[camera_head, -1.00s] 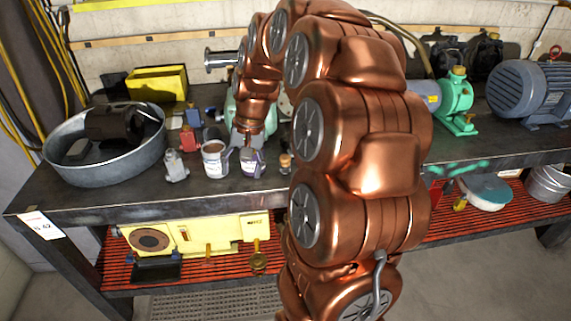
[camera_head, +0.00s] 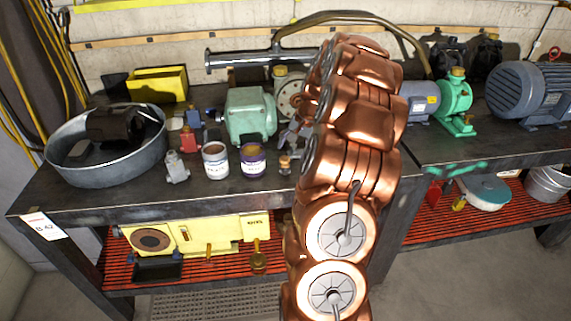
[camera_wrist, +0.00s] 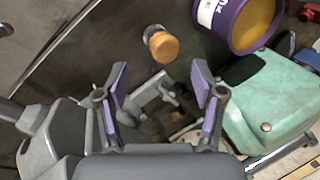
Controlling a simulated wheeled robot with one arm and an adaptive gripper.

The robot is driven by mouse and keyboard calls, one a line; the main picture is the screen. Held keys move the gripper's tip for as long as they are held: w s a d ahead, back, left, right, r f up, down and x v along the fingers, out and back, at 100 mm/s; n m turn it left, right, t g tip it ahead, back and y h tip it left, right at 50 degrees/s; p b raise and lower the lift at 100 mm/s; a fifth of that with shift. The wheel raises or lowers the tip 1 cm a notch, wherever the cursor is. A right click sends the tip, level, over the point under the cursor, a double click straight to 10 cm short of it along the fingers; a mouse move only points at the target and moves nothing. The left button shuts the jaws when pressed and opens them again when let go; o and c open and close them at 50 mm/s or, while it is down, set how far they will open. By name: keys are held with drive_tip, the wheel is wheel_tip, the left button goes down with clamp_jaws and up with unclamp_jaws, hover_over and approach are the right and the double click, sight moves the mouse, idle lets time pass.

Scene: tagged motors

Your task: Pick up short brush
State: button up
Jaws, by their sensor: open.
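A small upright piece with a round wooden top, which looks like the short brush (camera_wrist: 163,45), stands on the dark bench top. In the head view the brush (camera_head: 285,164) is right of the purple can, close to my arm. My gripper (camera_wrist: 160,80) is open and empty, with purple pads on both fingers. In the wrist view the brush lies beyond the fingertips, roughly centred between them and apart from them. In the head view my gripper is mostly hidden by my arm. The brush's bristles are too small to make out.
A purple can (camera_wrist: 245,22) and a green motor (camera_wrist: 268,105) are close on the right in the wrist view. A grey metal fitting (camera_wrist: 152,92) lies between and below the fingers. A white can (camera_head: 215,160) and a metal basin (camera_head: 110,165) are farther left.

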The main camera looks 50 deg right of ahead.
sight(286, 159)
drive_tip(key=shift+w+a+f+p, duration=0.25)
drive_tip(key=shift+w+f+p, duration=0.05)
drive_tip(key=shift+f+p, duration=0.25)
drive_tip(key=shift+p+x, duration=0.75)
drive_tip(key=shift+x, duration=1.05)
drive_tip(key=shift+w+a, duration=0.1)
drive_tip(key=c, duration=1.3)
